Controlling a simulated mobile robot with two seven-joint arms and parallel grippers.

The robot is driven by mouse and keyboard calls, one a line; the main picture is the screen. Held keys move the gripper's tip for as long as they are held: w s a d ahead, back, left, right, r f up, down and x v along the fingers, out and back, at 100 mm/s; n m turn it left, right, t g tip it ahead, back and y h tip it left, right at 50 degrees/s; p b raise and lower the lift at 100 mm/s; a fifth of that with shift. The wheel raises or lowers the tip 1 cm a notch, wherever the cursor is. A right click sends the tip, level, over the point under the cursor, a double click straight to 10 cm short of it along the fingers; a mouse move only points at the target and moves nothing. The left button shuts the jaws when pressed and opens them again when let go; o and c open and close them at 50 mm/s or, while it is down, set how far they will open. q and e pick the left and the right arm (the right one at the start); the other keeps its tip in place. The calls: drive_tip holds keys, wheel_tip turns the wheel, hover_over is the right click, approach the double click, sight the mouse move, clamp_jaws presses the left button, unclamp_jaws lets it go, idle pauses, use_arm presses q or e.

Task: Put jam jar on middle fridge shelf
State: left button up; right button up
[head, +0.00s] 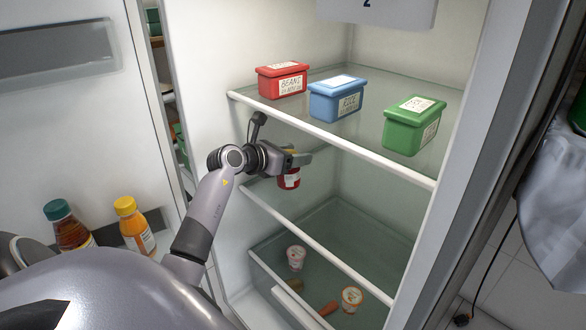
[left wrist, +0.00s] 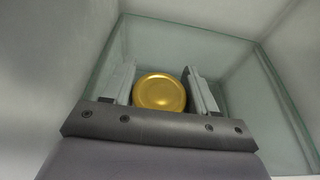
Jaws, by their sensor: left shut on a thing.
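The jam jar (head: 289,179) is red and hangs below my left gripper (head: 297,159) in the head view, inside the open fridge. My left gripper is shut on it. In the left wrist view the jar's gold lid (left wrist: 159,92) sits between the two fingers of my left gripper (left wrist: 160,88). The jar is above the middle fridge shelf (head: 320,246), close to its front left part. The arm hides part of the shelf and of the jar. Whether the jar touches the shelf I cannot tell. My right gripper is not in view.
The upper shelf (head: 330,135) holds a red box (head: 282,80), a blue box (head: 337,98) and a green box (head: 413,124). A bottom drawer (head: 300,303) holds small cups and other items. Bottles (head: 134,224) stand in the door at left. The middle shelf looks clear to the right.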

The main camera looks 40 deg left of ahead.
use_arm(q)
wheel_tip(320, 180, down, 3)
drive_tip(key=shift+f+b, duration=0.2)
drive_tip(key=shift+b, duration=0.7)
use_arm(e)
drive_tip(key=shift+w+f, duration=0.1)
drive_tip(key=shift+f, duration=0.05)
use_arm(q)
drive_tip(key=o, duration=1.3)
drive_tip(key=shift+f, duration=0.15)
